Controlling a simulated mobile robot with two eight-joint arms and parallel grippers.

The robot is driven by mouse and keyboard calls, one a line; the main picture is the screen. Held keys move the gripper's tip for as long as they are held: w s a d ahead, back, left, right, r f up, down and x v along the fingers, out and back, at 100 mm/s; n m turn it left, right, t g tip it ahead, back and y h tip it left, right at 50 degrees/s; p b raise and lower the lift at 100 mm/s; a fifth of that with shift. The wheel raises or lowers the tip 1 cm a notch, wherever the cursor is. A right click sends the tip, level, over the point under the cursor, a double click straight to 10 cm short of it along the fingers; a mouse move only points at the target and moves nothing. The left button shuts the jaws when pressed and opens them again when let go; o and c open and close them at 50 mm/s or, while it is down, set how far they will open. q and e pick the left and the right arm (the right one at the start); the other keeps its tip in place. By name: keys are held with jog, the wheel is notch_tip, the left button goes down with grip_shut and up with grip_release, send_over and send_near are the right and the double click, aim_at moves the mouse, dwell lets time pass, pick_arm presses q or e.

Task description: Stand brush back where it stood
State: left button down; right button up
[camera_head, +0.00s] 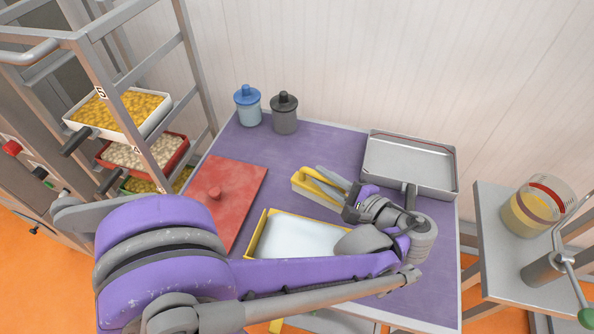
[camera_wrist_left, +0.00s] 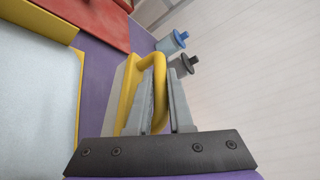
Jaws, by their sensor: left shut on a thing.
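The brush (camera_head: 307,188) is a pale block with yellow sides and a yellow loop handle. It is near the middle of the purple table, beyond the yellow-rimmed tray (camera_head: 258,236). My left gripper (camera_head: 331,180) reaches it from the right and is shut on the yellow handle. In the left wrist view the handle of the brush (camera_wrist_left: 158,62) passes between the grey fingers of the gripper (camera_wrist_left: 165,95), with the block to their left. The brush's underside is hidden, so I cannot tell whether it touches the table. My right gripper is out of view.
A red board (camera_head: 228,187) with a knob lies left. A blue-lidded jar (camera_head: 248,108) and a dark jar (camera_head: 285,115) stand at the back. A metal pan (camera_head: 410,160) is back right. A shelf rack with food trays (camera_head: 118,110) stands left; a side table (camera_head: 490,235) stands right.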

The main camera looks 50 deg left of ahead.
pick_arm(q)
jog(key=a+r+n+g+b, duration=0.1)
jog(key=a+r+g+b, duration=0.15)
jog(key=a, duration=1.15)
jog(key=a+r+n+g+b, duration=0.1)
jog(key=a+r+n+b, duration=0.15)
jog(key=a, duration=1.25)
jog(key=shift+m, duration=0.35)
jog(key=shift+w+a+f+b, duration=0.15)
jog(key=shift+f+b, duration=0.15)
jog(key=shift+f, duration=1.4)
jog(key=shift+s+a+f+b, duration=0.1)
jog(key=shift+f+b, duration=0.2)
jog(key=shift+f, duration=1.4)
jog(key=shift+w+a+f+b, duration=0.15)
jog(key=shift+f+b, duration=0.15)
jog(key=shift+f, duration=1.4)
jog(key=shift+s, duration=0.1)
jog(key=shift+f, duration=0.15)
jog(key=c, duration=0.8)
grip_release()
